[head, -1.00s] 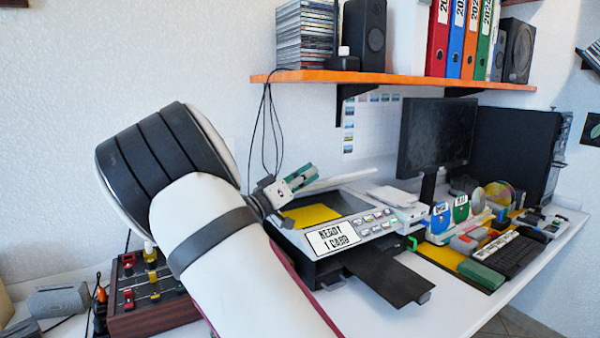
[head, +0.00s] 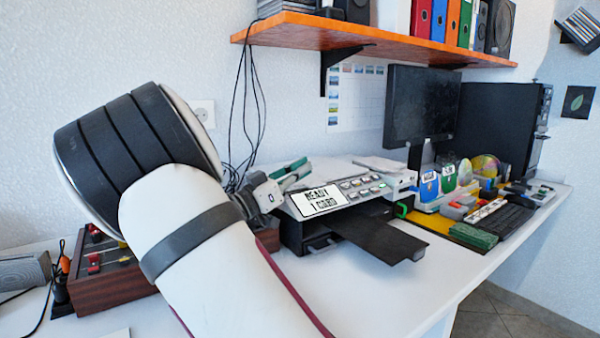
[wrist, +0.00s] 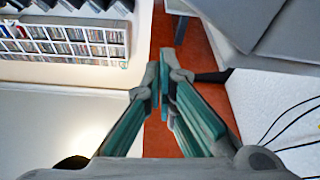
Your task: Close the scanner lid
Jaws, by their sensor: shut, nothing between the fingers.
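The scanner (head: 293,232) stands on the desk, with a "READY 1 CARD" display and buttons on its front panel. Its white lid (head: 333,170) lies flat or nearly flat behind the panel, and no yellow scanning bed shows. The lid's left part is hidden by my gripper, so I cannot tell if a small gap is left. My gripper (head: 301,166) is shut and empty, with its green-padded fingers at the lid's left front. I cannot tell whether it touches the lid. In the wrist view the fingers (wrist: 161,72) are together with nothing between them.
An orange shelf (head: 390,45) overhangs the desk behind. A black tray (head: 382,236) sticks out from the scanner's front. A wooden control box (head: 105,285) stands left, partly behind my arm. The monitor (head: 420,112) and keyboard (head: 508,220) are right. The front desk surface is clear.

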